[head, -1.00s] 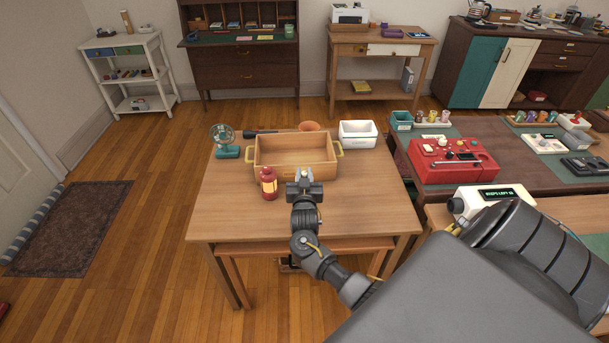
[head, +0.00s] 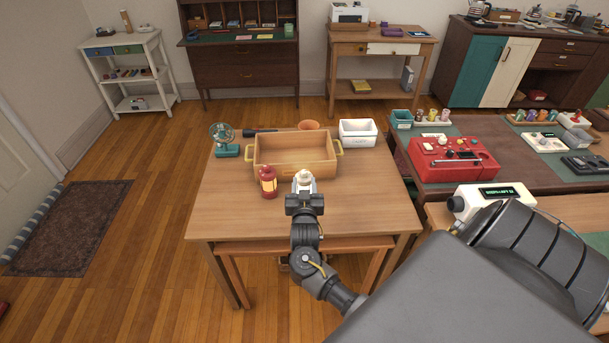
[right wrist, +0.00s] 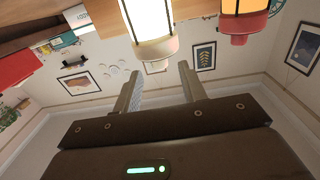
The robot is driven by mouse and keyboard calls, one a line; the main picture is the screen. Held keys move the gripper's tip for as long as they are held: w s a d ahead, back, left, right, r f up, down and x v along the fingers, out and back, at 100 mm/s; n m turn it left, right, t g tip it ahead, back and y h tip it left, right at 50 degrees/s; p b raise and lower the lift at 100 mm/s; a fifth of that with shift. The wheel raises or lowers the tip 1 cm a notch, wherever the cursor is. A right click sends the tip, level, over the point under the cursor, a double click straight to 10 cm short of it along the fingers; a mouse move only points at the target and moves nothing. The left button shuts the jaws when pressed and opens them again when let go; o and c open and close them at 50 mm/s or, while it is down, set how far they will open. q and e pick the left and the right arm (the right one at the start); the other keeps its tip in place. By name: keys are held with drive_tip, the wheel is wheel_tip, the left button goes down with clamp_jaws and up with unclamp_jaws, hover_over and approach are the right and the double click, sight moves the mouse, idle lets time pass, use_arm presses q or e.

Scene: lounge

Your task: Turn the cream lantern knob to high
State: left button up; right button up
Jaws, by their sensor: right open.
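The cream lantern (head: 304,176) stands on the wooden table, just beyond my right gripper (head: 304,194) in the head view, which hides its lower part. In the right wrist view, which looks upside down, the cream lantern (right wrist: 152,22) shows its lit glass and cream cap at the top. A small knob-like end (right wrist: 156,67) of the cap lies between or just beyond the fingertips of my right gripper (right wrist: 158,70). The fingers are apart, and I see no clear contact. My left gripper is not in view.
A red lantern (head: 268,182) stands close on the left of the cream one. A wooden tray with handles (head: 270,171) is right behind. A teal fan (head: 224,140) and a white bin (head: 358,132) are farther back. The table's front right is clear.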

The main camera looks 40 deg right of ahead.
drive_tip(key=v, duration=0.5)
drive_tip(key=shift+s+a, duration=0.2)
drive_tip(key=shift+s, duration=0.05)
